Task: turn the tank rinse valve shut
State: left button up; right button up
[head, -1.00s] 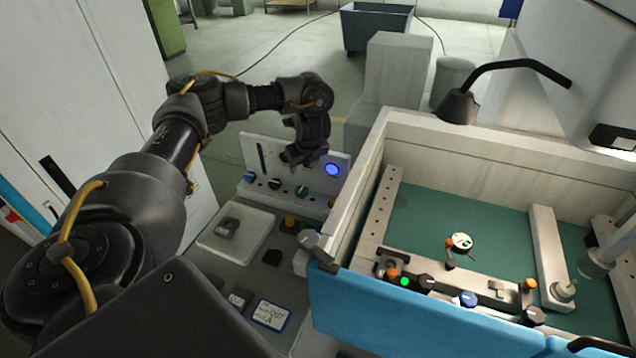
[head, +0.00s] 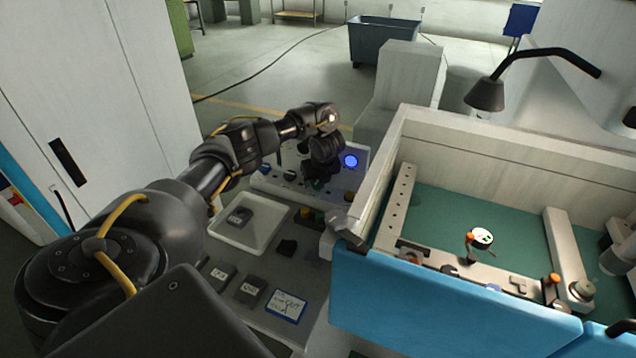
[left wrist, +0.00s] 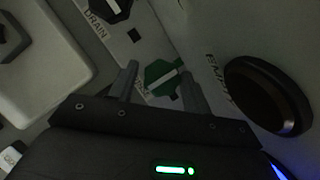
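In the left wrist view a green knob (left wrist: 162,76) with a white line across it sits between the two fingers of my left gripper (left wrist: 160,82). The fingers are apart, with a gap at the left finger, so the gripper is open around the knob. No label naming the green knob as the tank rinse valve is readable. In the head view my left gripper (head: 318,180) is low at the valve panel (head: 347,186) and hides the green knob. My right gripper is not in view.
A black knob (left wrist: 105,8) by the word DRAIN and a black round part (left wrist: 268,95) flank the green knob. A white tray (head: 228,238) lies in front; the tank wall (head: 378,175) rises to the right.

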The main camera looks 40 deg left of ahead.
pick_arm(q)
jog(key=shift+w+d, duration=0.2)
jog(key=shift+d+r, duration=0.2)
jog(key=shift+c, duration=0.9)
jog(key=shift+s+r, duration=0.15)
jog(key=shift+s, duration=0.05)
jog(key=shift+c, duration=2.6)
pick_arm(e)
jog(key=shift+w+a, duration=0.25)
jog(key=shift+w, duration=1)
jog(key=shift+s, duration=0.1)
